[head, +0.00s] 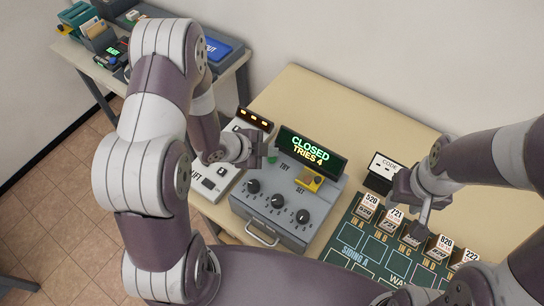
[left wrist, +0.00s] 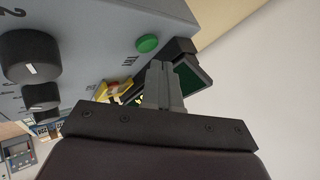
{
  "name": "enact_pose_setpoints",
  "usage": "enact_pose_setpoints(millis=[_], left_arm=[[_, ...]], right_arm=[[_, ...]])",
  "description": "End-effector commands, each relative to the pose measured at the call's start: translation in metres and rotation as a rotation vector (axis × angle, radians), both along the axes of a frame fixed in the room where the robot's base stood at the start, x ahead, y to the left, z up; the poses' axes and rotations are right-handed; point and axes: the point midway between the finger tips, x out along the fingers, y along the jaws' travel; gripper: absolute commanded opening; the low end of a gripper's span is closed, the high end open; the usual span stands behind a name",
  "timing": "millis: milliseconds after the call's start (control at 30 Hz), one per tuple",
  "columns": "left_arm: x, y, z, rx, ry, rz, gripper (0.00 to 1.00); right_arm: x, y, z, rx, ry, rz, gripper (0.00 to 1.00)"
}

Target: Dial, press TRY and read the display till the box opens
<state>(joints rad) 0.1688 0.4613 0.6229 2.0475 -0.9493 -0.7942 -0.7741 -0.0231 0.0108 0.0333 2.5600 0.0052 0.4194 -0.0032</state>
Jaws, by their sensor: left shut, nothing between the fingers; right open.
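The grey lock box (head: 272,222) stands on the table with three black dials (head: 278,200) on its top. Its display (head: 311,150) reads "CLOSED TRIES 4". The green TRY button (head: 272,157) is at the box's back left; it also shows in the left wrist view (left wrist: 148,44). My left gripper (head: 262,150) is shut and empty, just above and beside the TRY button. In the left wrist view its fingers (left wrist: 165,82) are together, apart from the button in the picture. My right gripper (head: 419,217) is open over the numbered blocks at the right.
A yellow SET part (head: 310,181) sits beside the TRY button. A CODE card holder (head: 383,168) stands behind the green siding board (head: 378,245), which bears several numbered blocks (head: 371,205). A pale LIFT panel (head: 215,178) is at left. A second table (head: 236,60) stands farther back.

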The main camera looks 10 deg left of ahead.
Motion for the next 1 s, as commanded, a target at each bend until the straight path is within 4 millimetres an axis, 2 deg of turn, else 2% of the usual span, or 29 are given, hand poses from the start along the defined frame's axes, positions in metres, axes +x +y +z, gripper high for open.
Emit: enact_pose_setpoints(millis=[1000], left_arm=[[0.0,0.0,-0.0083,0.0,0.0,0.0,0.0]], right_arm=[[0.0,0.0,-0.007,0.0,0.0,0.0,0.43]])
